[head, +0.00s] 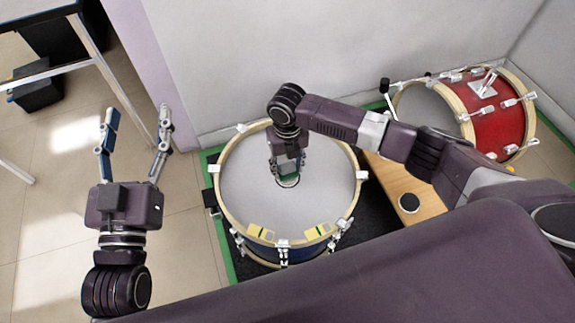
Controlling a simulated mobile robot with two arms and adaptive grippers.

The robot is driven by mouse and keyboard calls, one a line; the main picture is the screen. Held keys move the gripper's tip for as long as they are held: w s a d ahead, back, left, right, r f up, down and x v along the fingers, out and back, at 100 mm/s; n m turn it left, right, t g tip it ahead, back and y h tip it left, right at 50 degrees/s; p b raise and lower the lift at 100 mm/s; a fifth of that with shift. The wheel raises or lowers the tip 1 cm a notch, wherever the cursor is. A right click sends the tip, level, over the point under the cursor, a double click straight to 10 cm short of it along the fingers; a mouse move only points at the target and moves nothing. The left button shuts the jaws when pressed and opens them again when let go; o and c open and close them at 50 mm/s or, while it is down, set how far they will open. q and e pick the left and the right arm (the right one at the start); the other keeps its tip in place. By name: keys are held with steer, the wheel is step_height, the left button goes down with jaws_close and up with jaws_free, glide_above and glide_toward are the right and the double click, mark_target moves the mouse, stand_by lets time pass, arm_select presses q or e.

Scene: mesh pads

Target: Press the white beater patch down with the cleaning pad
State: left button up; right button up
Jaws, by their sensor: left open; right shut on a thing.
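A large drum (235,195) lies flat with its pale grey-white head facing up and a wooden hoop around it. My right gripper (287,172) points down over the middle of the drum head, shut on what looks like the cleaning pad. The pad is mostly hidden under the gripper. A small round white edge (288,183) shows at the fingertips and may be the beater patch. I cannot tell whether the pad touches it. My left gripper (135,135) is open and empty, over the floor left of the drum.
Two yellowish cards (261,232) lie at the drum's near rim. A red drum (497,112) lies on its side at the back right. A wooden board (405,185) with a black disc is right of the drum. A table frame (60,70) stands at the left. Walls close the back.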

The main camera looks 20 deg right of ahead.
arm_select(q)
steer(key=shift+r, duration=0.3)
arm_select(e)
steer(key=shift+f, duration=0.1)
arm_select(q)
steer(key=shift+s+d+r+t, duration=0.1)
steer(key=shift+s+r+t, duration=0.15)
steer(key=shift+r+t, duration=0.25)
arm_select(e)
steer(key=shift+o, duration=0.2)
steer(key=shift+s+f, duration=0.1)
steer(key=shift+f, duration=0.2)
stand_by(0.8)
